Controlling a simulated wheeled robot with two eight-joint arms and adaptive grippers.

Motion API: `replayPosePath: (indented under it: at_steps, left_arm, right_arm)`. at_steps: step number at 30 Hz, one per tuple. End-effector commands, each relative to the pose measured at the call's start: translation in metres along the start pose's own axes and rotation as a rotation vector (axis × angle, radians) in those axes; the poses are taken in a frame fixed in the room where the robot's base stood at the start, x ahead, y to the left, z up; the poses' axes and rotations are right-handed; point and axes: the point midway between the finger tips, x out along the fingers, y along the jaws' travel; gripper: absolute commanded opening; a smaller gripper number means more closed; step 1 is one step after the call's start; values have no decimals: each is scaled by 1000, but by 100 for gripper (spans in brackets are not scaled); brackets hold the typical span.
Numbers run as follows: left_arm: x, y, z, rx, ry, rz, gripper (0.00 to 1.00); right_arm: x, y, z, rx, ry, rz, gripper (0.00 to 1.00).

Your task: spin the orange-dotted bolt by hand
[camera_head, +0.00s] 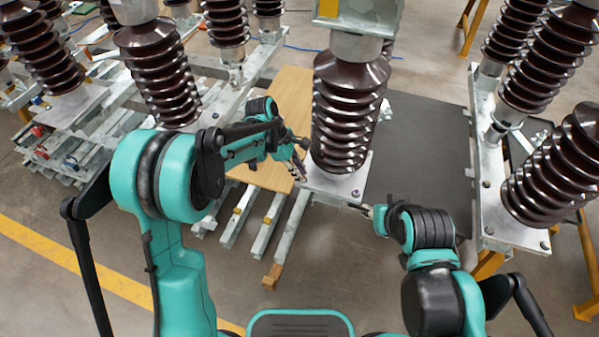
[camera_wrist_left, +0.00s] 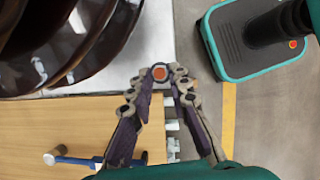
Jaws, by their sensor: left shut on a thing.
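The orange-dotted bolt (camera_wrist_left: 160,73) shows in the left wrist view at the edge of a pale metal base plate (camera_wrist_left: 125,70). My left gripper (camera_wrist_left: 165,78) is shut on the bolt, with one fingertip on each side of its head. In the head view my left gripper (camera_head: 301,168) is at the left corner of the base plate (camera_head: 325,184), beside a brown ribbed insulator (camera_head: 350,110); the bolt is hidden there. My right gripper (camera_head: 367,210) is near the plate's right front corner, too small to tell whether it is open.
The insulator (camera_wrist_left: 70,45) rises close beside my left gripper. A wooden board (camera_head: 262,176) lies to the left, with a blue-handled tool (camera_wrist_left: 78,160) on it in the wrist view. A dark panel (camera_head: 425,150) lies to the right. More insulators on metal frames stand on both sides.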

Motion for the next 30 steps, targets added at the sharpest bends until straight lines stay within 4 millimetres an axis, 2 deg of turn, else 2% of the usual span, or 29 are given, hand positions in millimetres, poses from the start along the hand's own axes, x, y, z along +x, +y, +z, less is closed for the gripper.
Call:
replayPosePath:
  at_steps: [15, 30]
  left_arm:
    - [0, 6, 2, 420, 1, -175, 0]
    - [1, 7, 2, 608, 2, -252, 0]
  right_arm:
    - [-3, 0, -2, 0, 0, 0, 35]
    - [-5, 0, -3, 0, 0, 0, 35]
